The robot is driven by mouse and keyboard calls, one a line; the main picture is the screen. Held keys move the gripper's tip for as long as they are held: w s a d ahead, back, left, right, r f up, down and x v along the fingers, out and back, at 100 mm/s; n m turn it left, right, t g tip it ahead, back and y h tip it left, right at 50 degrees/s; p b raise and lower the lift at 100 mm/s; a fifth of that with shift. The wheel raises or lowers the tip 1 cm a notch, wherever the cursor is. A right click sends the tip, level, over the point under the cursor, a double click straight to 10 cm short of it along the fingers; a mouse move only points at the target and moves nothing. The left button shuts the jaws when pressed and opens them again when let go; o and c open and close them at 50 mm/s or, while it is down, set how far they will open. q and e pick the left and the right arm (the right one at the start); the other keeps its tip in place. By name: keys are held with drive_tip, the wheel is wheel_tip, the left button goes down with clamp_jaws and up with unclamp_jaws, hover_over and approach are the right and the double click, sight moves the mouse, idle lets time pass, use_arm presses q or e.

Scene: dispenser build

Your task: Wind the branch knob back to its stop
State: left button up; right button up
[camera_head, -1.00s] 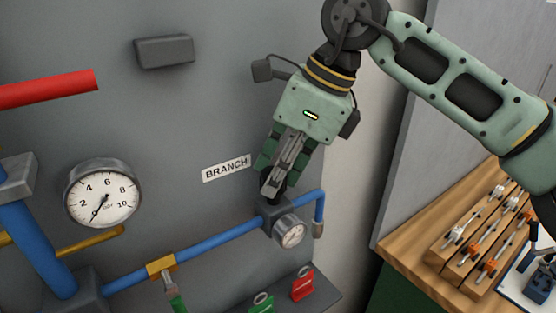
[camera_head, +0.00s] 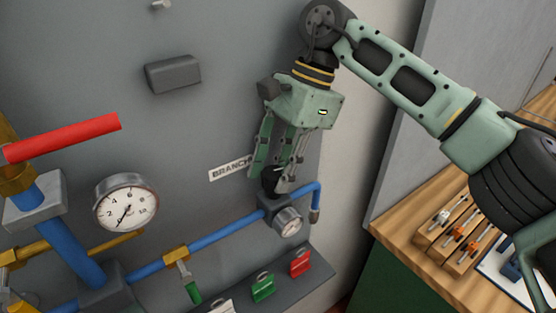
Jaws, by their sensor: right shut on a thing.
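The branch knob (camera_head: 271,181) is a black knob on top of the dark regulator block (camera_head: 276,211) on the blue branch pipe, beside the BRANCH label (camera_head: 229,168). My right gripper (camera_head: 278,180) reaches down from above with its fingers around the knob and is shut on it; the fingers hide part of the knob. A small round gauge (camera_head: 288,222) sits on the front of the block; its reading is too small to tell. My left gripper is not in view.
A larger gauge (camera_head: 126,203) and a red lever (camera_head: 62,138) are at the left. A wooden bench (camera_head: 420,262) with small parts is at the right. The wall above the large gauge is mostly clear.

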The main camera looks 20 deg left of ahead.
drive_tip(key=shift+s+f+n, duration=0.1)
drive_tip(key=shift+f+n, duration=0.2)
drive_tip(key=shift+n, duration=0.1)
drive_tip(key=o, duration=0.8)
drive_tip(key=shift+o, duration=1.2)
drive_tip(key=shift+s+r, duration=0.1)
drive_tip(key=shift+r, duration=0.05)
drive_tip(key=shift+r, duration=0.15)
drive_tip(key=v, duration=0.7)
drive_tip(key=shift+r, duration=0.15)
